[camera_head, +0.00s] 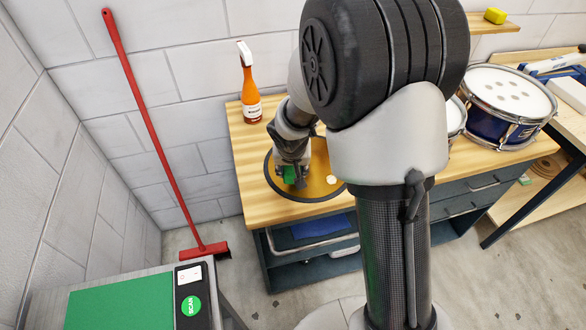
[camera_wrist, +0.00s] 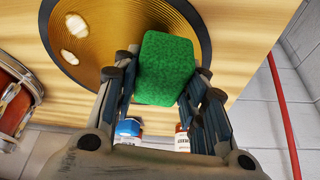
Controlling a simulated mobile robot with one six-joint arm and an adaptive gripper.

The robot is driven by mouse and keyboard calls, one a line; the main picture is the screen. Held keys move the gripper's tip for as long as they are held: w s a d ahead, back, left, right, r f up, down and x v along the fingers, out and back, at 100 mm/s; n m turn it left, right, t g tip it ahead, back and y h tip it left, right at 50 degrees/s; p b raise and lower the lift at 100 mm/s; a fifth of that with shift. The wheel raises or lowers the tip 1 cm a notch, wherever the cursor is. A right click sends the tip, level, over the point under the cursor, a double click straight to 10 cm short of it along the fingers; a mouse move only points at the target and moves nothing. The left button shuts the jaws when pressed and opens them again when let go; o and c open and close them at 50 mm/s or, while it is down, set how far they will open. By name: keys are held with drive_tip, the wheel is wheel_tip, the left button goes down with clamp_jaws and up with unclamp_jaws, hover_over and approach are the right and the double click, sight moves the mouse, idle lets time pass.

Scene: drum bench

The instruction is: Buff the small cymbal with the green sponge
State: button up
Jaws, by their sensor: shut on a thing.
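My gripper (camera_head: 290,166) is shut on the green sponge (camera_head: 289,175), which also shows between the fingers in the wrist view (camera_wrist: 167,68). The gold cymbal (camera_head: 318,160) with a dark rim lies on the wooden bench top, partly hidden by my arm. In the wrist view the cymbal (camera_wrist: 135,30) is at the top, and the sponge overlaps its right side and rim. I cannot tell whether the sponge touches it. Pale patches (camera_wrist: 77,26) show on the cymbal, to the left of the sponge in the wrist view.
An orange spray bottle (camera_head: 251,95) stands on the bench (camera_head: 245,160) behind the cymbal. A blue drum (camera_head: 510,100) stands at the right. A red-shelled drum (camera_wrist: 12,105) and a blue-labelled container (camera_wrist: 129,128) show in the wrist view. A red broom (camera_head: 150,130) leans on the wall.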

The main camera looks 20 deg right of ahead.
drive_tip(key=shift+r+p, duration=1.75)
drive_tip(key=shift+r, duration=0.7)
drive_tip(key=shift+f, duration=0.1)
